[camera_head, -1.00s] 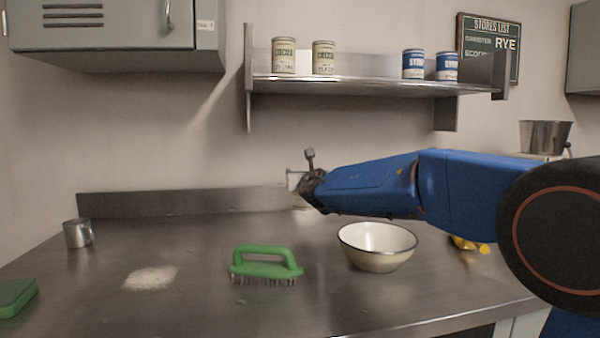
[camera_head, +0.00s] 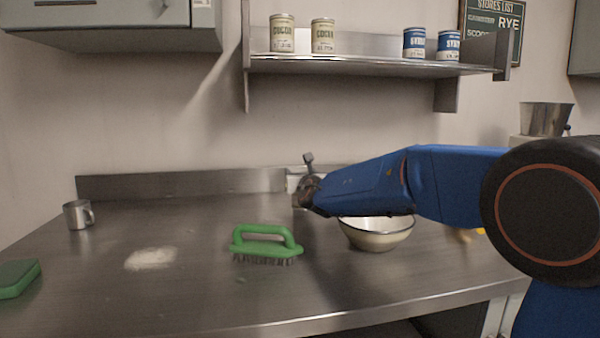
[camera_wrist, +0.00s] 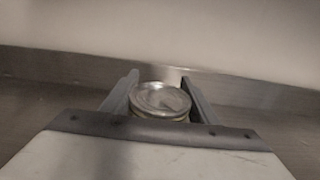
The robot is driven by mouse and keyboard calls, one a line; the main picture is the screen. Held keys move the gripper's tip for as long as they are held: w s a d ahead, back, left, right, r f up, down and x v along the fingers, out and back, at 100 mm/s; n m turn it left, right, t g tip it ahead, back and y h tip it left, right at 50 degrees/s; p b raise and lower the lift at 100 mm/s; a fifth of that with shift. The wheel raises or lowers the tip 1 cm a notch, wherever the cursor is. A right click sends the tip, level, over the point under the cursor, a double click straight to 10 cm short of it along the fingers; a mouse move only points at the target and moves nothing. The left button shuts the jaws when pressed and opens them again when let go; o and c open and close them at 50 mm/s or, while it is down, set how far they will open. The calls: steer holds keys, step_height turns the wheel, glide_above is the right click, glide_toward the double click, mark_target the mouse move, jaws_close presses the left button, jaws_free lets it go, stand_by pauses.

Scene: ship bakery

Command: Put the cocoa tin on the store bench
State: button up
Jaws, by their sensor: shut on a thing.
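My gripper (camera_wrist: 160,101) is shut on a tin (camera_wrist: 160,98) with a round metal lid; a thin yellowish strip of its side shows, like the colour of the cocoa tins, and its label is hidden. In the head view my gripper (camera_head: 303,196) is over the back part of the steel bench (camera_head: 200,290), near its upstand; the tin is mostly hidden there. I cannot tell whether the tin touches the bench. Two cocoa tins (camera_head: 282,33) (camera_head: 322,36) stand on the wall shelf.
The shelf (camera_head: 370,66) also holds two blue tins (camera_head: 414,43) (camera_head: 448,45). On the bench are a metal mug (camera_head: 77,215), a flour patch (camera_head: 151,258), a green brush (camera_head: 265,246), a green block (camera_head: 17,278) and a bowl (camera_head: 377,238) partly behind my arm. The back left is clear.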

steer(key=shift+f, duration=0.45)
stand_by(0.5)
steer(key=o, duration=1.5)
steer(key=shift+o, duration=0.2)
steer(key=shift+f, duration=0.1)
